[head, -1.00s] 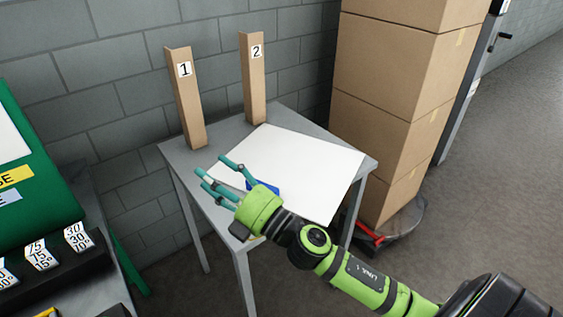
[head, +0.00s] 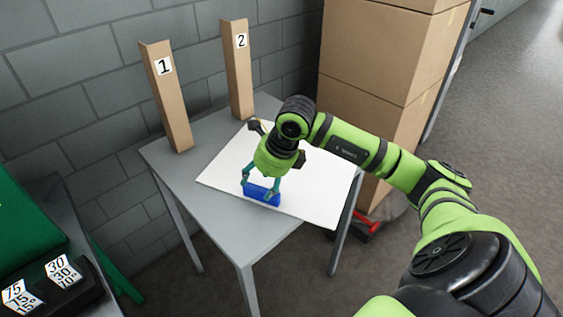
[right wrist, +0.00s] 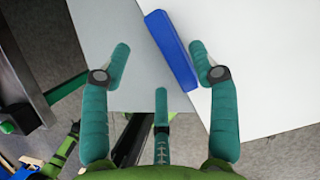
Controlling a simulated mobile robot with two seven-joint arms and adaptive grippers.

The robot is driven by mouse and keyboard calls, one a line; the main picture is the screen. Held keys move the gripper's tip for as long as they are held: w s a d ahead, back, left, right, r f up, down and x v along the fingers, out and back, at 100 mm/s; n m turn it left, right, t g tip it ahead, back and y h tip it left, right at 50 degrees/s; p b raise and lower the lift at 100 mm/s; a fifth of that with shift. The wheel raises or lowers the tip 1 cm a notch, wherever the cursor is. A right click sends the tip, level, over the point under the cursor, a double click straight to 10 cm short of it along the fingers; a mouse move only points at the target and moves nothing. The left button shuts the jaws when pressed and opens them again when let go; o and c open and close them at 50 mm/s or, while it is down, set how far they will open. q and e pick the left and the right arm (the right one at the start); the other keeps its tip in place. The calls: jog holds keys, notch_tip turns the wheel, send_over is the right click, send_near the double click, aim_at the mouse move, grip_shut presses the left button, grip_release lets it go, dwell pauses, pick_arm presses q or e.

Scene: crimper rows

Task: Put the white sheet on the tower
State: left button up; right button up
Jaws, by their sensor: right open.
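The white sheet (head: 318,195) lies flat on the grey table (head: 215,220), with a blue block (head: 262,194) at its near edge. My right gripper (head: 260,184) points down over the blue block, with its teal fingers apart. In the right wrist view the blue block (right wrist: 172,50) lies between the open fingers, nearer the right one; I cannot tell whether they touch it. The sheet also shows there on the right (right wrist: 265,75). The tall stack of brown boxes (head: 385,50), which may be the tower, stands right of the table.
Two upright brown posts, marked 1 (head: 168,105) and 2 (head: 238,75), stand at the table's back by the block wall. A green board (head: 30,215) and number cards (head: 60,270) are at lower left. A red part (head: 366,222) shows below the stack.

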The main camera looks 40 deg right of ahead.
aim_at(256, 189)
jog(key=p+x, duration=0.1)
jog(key=x, duration=0.3)
jog(key=shift+w+d+f+p, duration=0.15)
jog(key=shift+w+f+p, duration=0.1)
jog(key=shift+p, duration=0.1)
jog(key=shift+f, duration=0.2)
jog(key=c, duration=1.1)
grip_shut()
jog(key=shift+w+r, duration=0.1)
jog(key=shift+r, duration=0.05)
